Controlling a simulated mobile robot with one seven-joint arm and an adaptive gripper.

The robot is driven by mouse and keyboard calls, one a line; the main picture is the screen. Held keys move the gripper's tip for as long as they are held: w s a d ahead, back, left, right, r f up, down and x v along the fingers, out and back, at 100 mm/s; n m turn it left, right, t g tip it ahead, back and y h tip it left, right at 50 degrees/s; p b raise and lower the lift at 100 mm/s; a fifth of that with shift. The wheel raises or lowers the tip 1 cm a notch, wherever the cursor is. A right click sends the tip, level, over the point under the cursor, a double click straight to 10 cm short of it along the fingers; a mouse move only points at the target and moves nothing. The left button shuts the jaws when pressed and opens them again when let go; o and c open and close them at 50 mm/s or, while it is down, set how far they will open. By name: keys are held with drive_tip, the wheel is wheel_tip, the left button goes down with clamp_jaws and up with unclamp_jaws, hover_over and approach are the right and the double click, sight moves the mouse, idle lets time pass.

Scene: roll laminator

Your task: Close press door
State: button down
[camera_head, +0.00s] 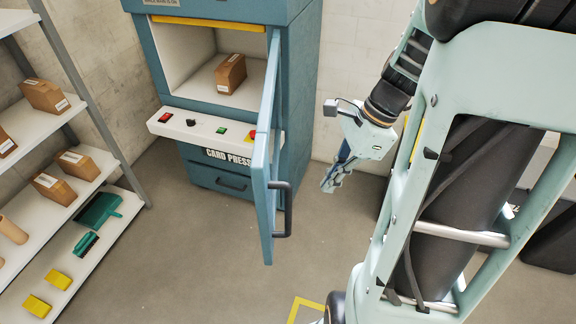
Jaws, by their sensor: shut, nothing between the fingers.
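The blue card press (307,85) stands against the back wall with its chamber open. A brown box (230,74) sits inside the chamber. The press door (263,165) is hinged on the right side and swung wide open toward me, seen nearly edge-on. Its dark handle (288,210) is on the door's right-hand face, near the free edge. My gripper (328,187) is shut and empty, to the right of the door and its handle, apart from both.
A control panel (200,128) with coloured buttons juts out below the chamber. A shelf rack (70,105) with boxes, a dustpan and yellow items stands on the left. Floor (190,250) between rack and door is clear. My arm fills the right side.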

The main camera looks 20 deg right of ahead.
drive_tip(key=a+f, duration=0.5)
drive_tip(key=a, duration=0.1)
drive_tip(key=shift+w+p, duration=0.3)
drive_tip(key=shift+w, duration=0.15)
drive_tip(key=shift+a, duration=0.1)
